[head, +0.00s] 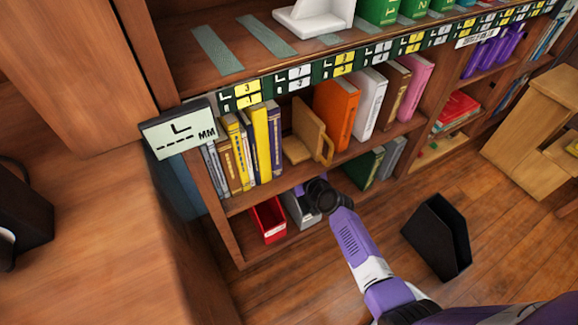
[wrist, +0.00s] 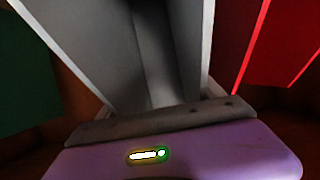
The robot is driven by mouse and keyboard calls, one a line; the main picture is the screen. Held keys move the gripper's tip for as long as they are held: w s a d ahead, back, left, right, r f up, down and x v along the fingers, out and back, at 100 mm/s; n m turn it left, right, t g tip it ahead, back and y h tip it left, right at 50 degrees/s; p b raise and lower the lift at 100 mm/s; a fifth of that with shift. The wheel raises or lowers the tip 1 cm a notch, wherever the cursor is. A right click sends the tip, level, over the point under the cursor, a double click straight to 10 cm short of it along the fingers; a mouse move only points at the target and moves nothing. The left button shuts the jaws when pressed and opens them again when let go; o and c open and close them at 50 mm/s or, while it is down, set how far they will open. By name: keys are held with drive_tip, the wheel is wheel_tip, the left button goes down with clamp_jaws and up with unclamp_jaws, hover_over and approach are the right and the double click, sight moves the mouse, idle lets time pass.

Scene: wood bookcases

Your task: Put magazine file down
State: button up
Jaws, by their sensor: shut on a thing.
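A grey magazine file (head: 299,212) stands on the bottom shelf, just right of a red magazine file (head: 268,219). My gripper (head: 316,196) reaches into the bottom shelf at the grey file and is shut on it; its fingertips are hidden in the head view. In the wrist view the open inside of the grey file (wrist: 152,50) fills the middle, right in front of my gripper (wrist: 165,122). The red file (wrist: 275,45) is close on the right there. A black magazine file (head: 438,236) stands on the floor, right of my arm.
The middle shelf (head: 240,200) above holds yellow, orange, white and pink books and a wooden bookend (head: 312,132). Green and grey books (head: 366,165) stand farther right on the bottom shelf. Wooden steps (head: 530,105) are at the right. Bare floor lies around the black file.

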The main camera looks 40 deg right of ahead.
drive_tip(key=shift+w+d+f+b, duration=0.25)
drive_tip(key=shift+w+f+b, duration=0.45)
drive_tip(key=shift+w, duration=0.25)
drive_tip(key=shift+f, duration=0.1)
drive_tip(key=shift+f, duration=0.15)
drive_tip(key=o, duration=2.1)
drive_tip(key=p+v, duration=0.3)
drive_tip(key=v, duration=0.9)
drive_tip(key=shift+r+p, duration=0.25)
drive_tip(key=shift+p, duration=0.15)
